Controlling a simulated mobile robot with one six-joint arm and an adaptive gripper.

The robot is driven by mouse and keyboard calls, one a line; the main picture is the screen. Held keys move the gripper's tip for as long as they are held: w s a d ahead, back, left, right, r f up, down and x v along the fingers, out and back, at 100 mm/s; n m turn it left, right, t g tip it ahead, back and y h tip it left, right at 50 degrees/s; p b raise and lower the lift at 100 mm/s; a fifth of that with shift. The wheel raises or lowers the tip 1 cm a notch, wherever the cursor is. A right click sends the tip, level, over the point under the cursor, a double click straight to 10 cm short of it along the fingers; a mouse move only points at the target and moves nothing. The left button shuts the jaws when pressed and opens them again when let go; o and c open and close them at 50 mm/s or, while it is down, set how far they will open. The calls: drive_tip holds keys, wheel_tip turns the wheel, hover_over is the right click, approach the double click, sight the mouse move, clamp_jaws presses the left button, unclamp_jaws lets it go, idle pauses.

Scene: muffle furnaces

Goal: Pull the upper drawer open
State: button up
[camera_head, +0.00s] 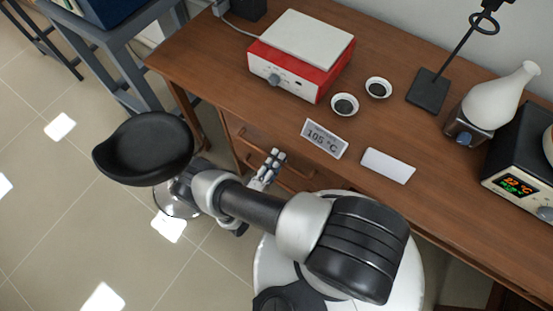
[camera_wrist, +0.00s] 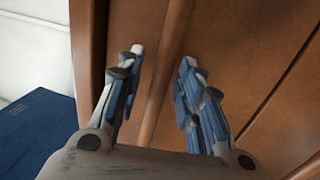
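The wooden desk's drawer front (camera_head: 241,150) shows below the desk top in the head view, with a long wooden bar handle (camera_head: 298,172). My gripper (camera_head: 275,160) is at this handle and covers its middle. In the wrist view, the handle (camera_wrist: 172,60) runs between the two fingers of my gripper (camera_wrist: 163,57). The fingers are spread, with a gap visible on both sides of the bar. Whether the fingertips reach past the bar is hard to tell. The drawer looks closed; its edges are partly hidden by my arm.
On the desk top (camera_head: 225,83) stand a red-and-white hotplate (camera_head: 300,68), two small dishes (camera_head: 345,105), a 105 °C sign (camera_head: 324,139), a white slab (camera_head: 388,166) and a flask (camera_head: 500,95). A black stool (camera_head: 145,148) stands left of the desk.

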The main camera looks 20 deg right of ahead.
drive_tip(key=shift+c, duration=0.4)
clamp_jaws()
idle(0.4)
